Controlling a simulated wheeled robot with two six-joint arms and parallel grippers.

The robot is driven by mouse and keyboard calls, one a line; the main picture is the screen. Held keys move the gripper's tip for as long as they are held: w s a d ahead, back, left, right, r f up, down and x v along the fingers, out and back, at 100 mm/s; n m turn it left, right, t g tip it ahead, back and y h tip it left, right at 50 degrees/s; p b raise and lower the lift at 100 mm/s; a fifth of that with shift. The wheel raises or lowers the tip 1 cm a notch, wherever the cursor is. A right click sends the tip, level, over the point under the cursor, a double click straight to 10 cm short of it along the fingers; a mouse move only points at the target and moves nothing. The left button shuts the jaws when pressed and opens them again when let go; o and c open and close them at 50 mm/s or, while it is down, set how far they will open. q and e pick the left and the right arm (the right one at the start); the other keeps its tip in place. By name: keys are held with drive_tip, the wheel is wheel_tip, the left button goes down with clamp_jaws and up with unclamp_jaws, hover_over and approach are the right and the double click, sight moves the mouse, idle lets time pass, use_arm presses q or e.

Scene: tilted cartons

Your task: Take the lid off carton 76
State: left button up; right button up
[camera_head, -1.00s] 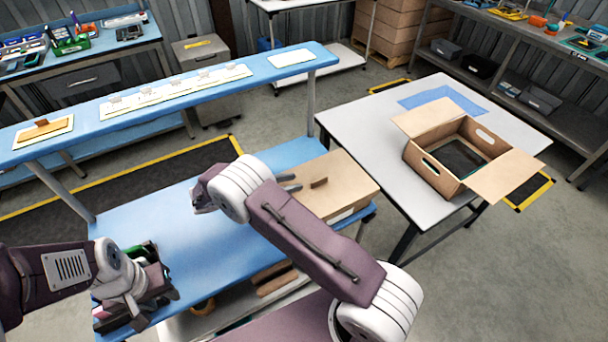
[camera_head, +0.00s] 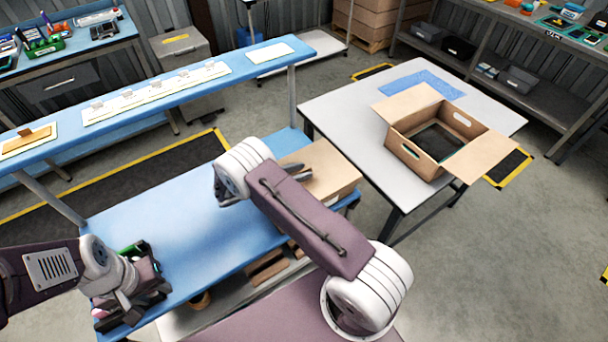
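A closed tan carton (camera_head: 337,182) with a flat lid (camera_head: 325,158) stands at the right end of the lower blue bench. No number can be read on it. My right gripper (camera_head: 298,172) is over the lid, partly hidden behind my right forearm. Its dark fingers are near where the lid's small brown handle was; the handle is now hidden, so I cannot tell whether they grip it. My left gripper (camera_head: 132,287) is at the bench's left end, over a dark bin with green and grey items; its fingers cannot be made out.
An open carton (camera_head: 409,155) with spread flaps stands on the grey table (camera_head: 350,115) at right, near a blue marked patch (camera_head: 421,86). A raised blue shelf (camera_head: 160,98) runs behind the bench, carrying cards and a brown handle piece (camera_head: 35,137). The bench's middle is clear.

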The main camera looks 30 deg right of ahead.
drive_tip(key=shift+a, duration=0.1)
clamp_jaws()
idle(1.2)
